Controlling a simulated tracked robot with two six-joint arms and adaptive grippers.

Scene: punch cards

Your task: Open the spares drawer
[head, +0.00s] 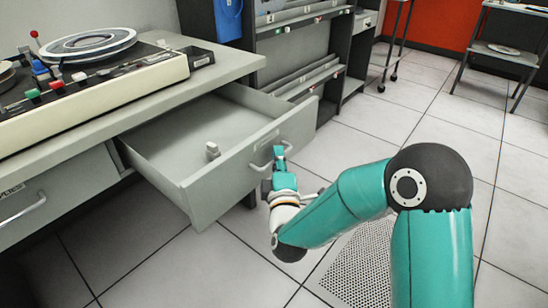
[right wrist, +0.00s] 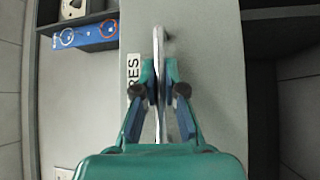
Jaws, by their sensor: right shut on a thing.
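The spares drawer (head: 235,165) is pulled well out from under the desk in the head view. My right gripper (head: 279,152) is at the handle (head: 262,165) on the drawer's front. In the right wrist view the gripper (right wrist: 166,85) is shut on the metal handle (right wrist: 157,45). A label whose visible letters read "RES" (right wrist: 134,78) is beside the handle on the drawer front. My left gripper is not in view.
The desk (head: 215,65) carries a cream console (head: 110,80) with a reel and coloured knobs. Another drawer with a handle (head: 22,208) is at the left, closed. Shelving (head: 305,60) stands behind. Tiled floor (head: 350,140) right of the drawer is clear.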

